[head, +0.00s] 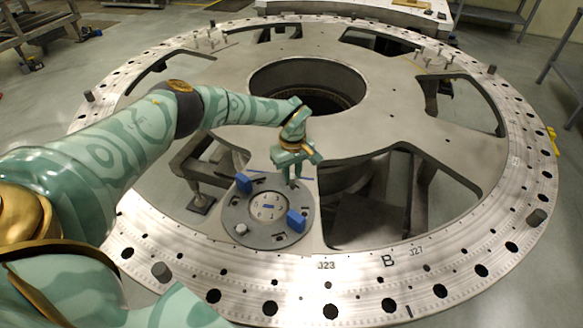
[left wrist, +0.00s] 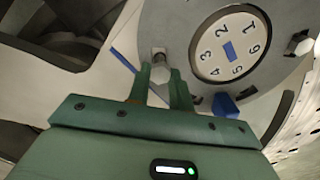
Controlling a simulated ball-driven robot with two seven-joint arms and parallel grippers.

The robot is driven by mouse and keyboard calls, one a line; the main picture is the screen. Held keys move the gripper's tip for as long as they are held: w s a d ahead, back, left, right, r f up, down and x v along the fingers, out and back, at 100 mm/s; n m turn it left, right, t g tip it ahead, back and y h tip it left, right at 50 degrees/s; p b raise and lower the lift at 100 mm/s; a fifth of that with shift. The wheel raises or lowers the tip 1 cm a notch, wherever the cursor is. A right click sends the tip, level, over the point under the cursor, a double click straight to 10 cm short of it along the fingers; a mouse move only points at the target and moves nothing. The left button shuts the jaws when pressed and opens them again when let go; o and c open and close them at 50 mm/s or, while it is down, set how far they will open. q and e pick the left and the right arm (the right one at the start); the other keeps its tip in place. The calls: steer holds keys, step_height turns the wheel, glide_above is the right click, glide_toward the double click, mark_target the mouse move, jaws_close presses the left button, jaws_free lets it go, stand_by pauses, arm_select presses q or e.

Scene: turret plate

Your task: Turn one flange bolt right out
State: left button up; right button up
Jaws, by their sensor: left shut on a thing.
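A round grey flange (head: 264,238) lies on the big turret plate, with a white numbered dial (head: 267,216) at its middle. My left gripper (head: 291,182) reaches down to the flange's far right edge. In the left wrist view its two fingers (left wrist: 158,80) are shut on a bolt (left wrist: 159,60) at the flange's rim, one finger on each side of the head. The fingers hide part of this bolt; how far it stands out of its hole I cannot tell. Another hex bolt (head: 241,229) sits at the flange's near left and also shows in the left wrist view (left wrist: 300,44). My right gripper is out of view.
Two blue blocks (head: 243,183) (head: 296,220) stand on the flange, close to the dial. The turret plate (head: 400,145) has large openings and a ring of holes. Metal pins (head: 210,40) stand at the back.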

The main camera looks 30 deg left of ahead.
arm_select(q)
steer(key=shift+n, duration=0.3)
steer(key=shift+r+p, duration=2.6)
steer(key=shift+r, duration=0.95)
steer(key=shift+f, duration=0.15)
